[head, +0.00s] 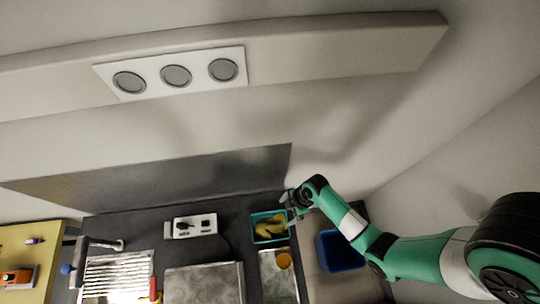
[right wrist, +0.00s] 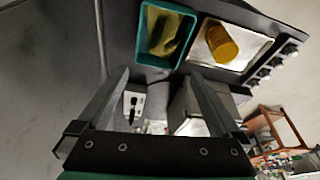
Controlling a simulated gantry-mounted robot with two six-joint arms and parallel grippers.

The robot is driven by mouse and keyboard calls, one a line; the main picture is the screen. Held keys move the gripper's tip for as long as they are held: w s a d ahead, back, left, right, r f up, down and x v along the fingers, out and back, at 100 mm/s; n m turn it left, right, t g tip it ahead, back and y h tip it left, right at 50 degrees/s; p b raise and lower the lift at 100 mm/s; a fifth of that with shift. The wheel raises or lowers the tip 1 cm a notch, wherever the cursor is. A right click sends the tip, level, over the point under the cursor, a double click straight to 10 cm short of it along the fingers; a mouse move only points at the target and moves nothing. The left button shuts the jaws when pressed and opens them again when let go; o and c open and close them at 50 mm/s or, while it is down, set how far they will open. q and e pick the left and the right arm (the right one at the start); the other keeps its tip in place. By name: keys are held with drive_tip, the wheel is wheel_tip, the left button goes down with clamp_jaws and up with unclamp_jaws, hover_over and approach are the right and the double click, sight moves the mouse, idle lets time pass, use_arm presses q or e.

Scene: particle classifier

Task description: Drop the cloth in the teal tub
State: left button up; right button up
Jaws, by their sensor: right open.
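The teal tub (head: 271,240) stands on the dark counter near the back wall. A crumpled yellow cloth (head: 270,228) lies inside it. In the right wrist view the tub (right wrist: 164,62) is at the top centre, with the cloth (right wrist: 158,30) within its walls. My right gripper (head: 291,206) is at the tub's right side in the head view. My left gripper is in neither view.
An orange-yellow cup (head: 284,262) stands on a pale panel in front of the tub. A blue bin (head: 341,252) is to the right. A socket block (head: 194,226) and a metal plate (head: 204,284) are left. A faucet and drainer (head: 117,278) are further left.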

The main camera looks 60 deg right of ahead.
drive_tip(key=shift+v, duration=1)
